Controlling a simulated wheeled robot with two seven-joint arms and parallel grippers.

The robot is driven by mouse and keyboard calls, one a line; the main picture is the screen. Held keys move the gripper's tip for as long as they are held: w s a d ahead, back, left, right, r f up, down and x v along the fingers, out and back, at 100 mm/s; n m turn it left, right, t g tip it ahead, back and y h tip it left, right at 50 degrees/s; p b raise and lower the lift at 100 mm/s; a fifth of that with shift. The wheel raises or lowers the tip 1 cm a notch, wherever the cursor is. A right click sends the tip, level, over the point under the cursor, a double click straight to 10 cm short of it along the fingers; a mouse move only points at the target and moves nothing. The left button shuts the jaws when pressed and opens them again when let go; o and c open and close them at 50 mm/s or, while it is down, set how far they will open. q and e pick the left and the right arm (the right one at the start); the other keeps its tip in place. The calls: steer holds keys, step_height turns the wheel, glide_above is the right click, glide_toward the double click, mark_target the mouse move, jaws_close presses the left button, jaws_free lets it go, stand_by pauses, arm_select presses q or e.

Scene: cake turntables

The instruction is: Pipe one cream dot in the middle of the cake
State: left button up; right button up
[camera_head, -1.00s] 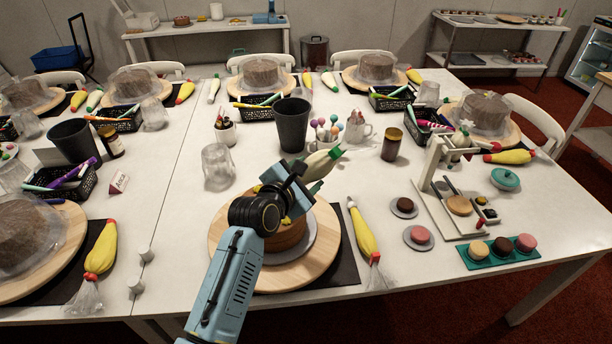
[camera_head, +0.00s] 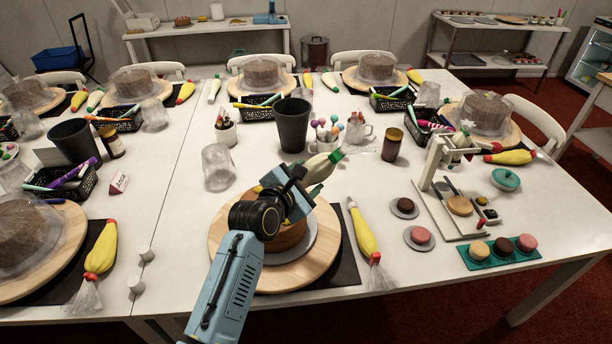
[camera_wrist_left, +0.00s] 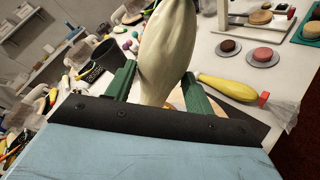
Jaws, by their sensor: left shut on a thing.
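The cake (camera_head: 290,238) sits on a grey plate on a round wooden turntable (camera_head: 320,262) at the front of the table. My left gripper (camera_head: 312,188) is above the cake and hides much of its top. It is shut on a cream-white piping bag (camera_head: 322,165) with a green end. In the left wrist view the bag (camera_wrist_left: 166,50) stands between the two green fingers (camera_wrist_left: 160,88). The bag's tip and any cream dot in the middle of the cake are hidden. My right gripper is not in view.
A yellow piping bag (camera_head: 362,232) lies right of the turntable. Behind stand a clear cup (camera_head: 218,167), a dark tumbler (camera_head: 292,125) and a brown jar (camera_head: 391,145). A white press-like stand (camera_head: 432,185) and small cakes on a green tray (camera_head: 500,252) are at right.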

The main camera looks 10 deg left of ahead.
mark_target(310, 163)
arm_select(q)
steer(key=shift+o, duration=0.7)
steer(key=c, duration=0.4)
steer(key=shift+r+p, duration=0.4)
steer(key=shift+p, duration=0.35)
steer(key=shift+c, duration=0.2)
stand_by(0.9)
steer(key=o, duration=0.4)
steer(key=shift+c, duration=0.2)
steer(key=shift+r+p, duration=1.5)
steer(key=shift+p, duration=0.6)
